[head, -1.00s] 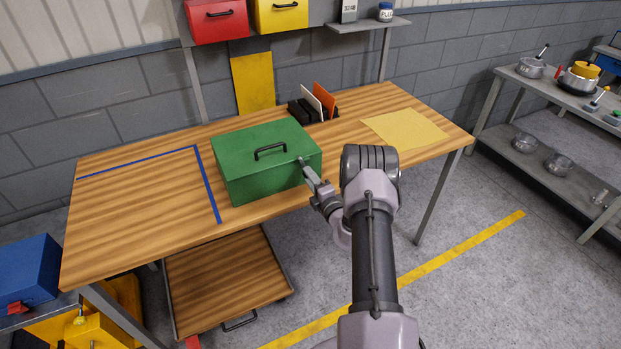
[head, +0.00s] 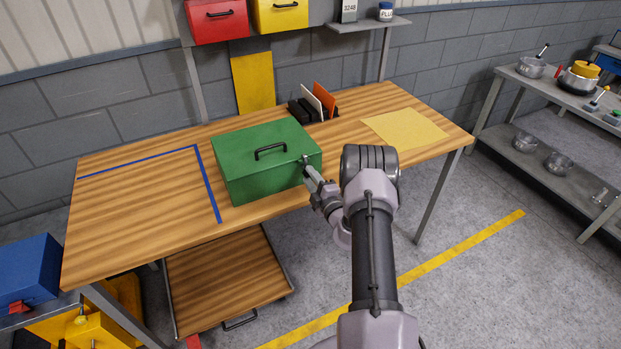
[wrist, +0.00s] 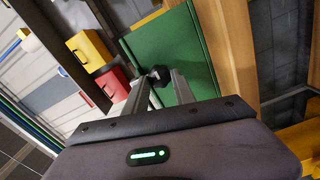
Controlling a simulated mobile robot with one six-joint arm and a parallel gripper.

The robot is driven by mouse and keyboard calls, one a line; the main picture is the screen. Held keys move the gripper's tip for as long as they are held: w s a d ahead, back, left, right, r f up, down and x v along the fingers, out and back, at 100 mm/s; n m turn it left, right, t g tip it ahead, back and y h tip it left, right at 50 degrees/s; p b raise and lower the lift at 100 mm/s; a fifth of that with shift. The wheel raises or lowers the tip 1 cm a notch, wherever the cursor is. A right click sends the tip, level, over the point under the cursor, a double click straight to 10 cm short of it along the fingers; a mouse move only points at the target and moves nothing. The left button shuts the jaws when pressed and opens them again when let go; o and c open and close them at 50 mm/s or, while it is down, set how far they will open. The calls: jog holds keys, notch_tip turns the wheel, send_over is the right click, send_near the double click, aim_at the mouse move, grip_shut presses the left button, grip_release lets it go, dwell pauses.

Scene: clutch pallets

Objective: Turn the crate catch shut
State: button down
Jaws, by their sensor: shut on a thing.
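The green crate (head: 262,158) sits on the wooden workbench with its lid down and a black handle on top. My gripper (head: 306,163) is at the crate's right front side. In the wrist view, the green crate (wrist: 188,42) fills the upper middle. The dark catch knob (wrist: 160,74) sits between my two fingers, and my gripper (wrist: 161,84) is shut on it. In the head view the catch is hidden behind my gripper, and its turn angle cannot be told.
The workbench (head: 130,220) has a blue-taped area at left and a yellow sheet (head: 404,129) at right. A dark rack (head: 312,106) with upright plates stands behind the crate. Red (head: 215,19) and yellow (head: 281,14) boxes are above the bench.

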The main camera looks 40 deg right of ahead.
jog(key=c, duration=1)
grip_release()
jog(key=shift+c, duration=0.2)
jog(key=shift+s, duration=0.1)
jog(key=p+v, duration=0.2)
jog(key=v, duration=1.5)
jog(key=shift+s, duration=0.15)
jog(key=shift+a, duration=0.1)
